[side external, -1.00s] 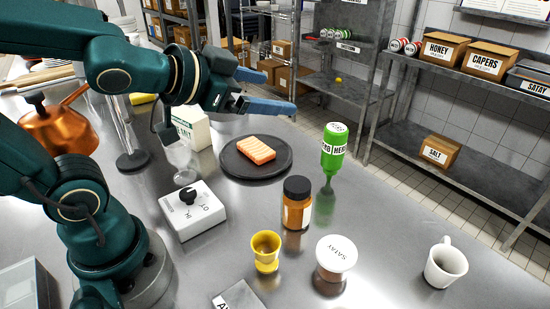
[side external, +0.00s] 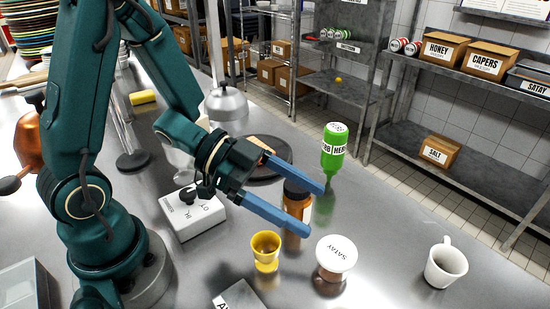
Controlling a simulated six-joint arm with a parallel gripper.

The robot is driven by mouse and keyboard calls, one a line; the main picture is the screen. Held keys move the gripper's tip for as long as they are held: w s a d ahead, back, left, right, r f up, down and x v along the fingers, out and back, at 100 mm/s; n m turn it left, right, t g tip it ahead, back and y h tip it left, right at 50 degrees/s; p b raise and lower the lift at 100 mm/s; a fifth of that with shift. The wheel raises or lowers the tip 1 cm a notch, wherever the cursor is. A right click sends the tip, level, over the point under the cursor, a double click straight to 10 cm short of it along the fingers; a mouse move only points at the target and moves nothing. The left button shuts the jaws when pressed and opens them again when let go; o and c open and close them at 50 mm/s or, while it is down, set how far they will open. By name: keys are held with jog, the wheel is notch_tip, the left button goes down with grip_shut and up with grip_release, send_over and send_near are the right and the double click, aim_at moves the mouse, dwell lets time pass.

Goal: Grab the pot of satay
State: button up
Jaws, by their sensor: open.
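The pot of satay (side external: 337,254) stands upright on the steel counter, with a white lid marked SATAY and a brownish body below. My gripper (side external: 316,209) is open and empty, its two blue fingers spread and pointing right and downward. In the picture the fingertips are above and a little left of the pot, apart from it. An amber jar with a dark lid (side external: 297,187) shows between and behind the fingers, partly hidden; I cannot tell whether they touch it.
A yellow cup (side external: 265,250) stands left of the pot. A green herb bottle (side external: 333,150) stands behind, and a white mug (side external: 445,263) to the right. A dark plate (side external: 268,175) is partly behind my gripper. The counter between pot and mug is clear.

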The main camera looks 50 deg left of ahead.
send_near(330, 249)
jog(key=x, duration=0.4)
jog(key=shift+w+d+f, duration=0.1)
jog(key=shift+d+f, duration=0.05)
jog(key=shift+d, duration=0.1)
jog(key=shift+x, duration=3.45)
jog(key=c, duration=1.1)
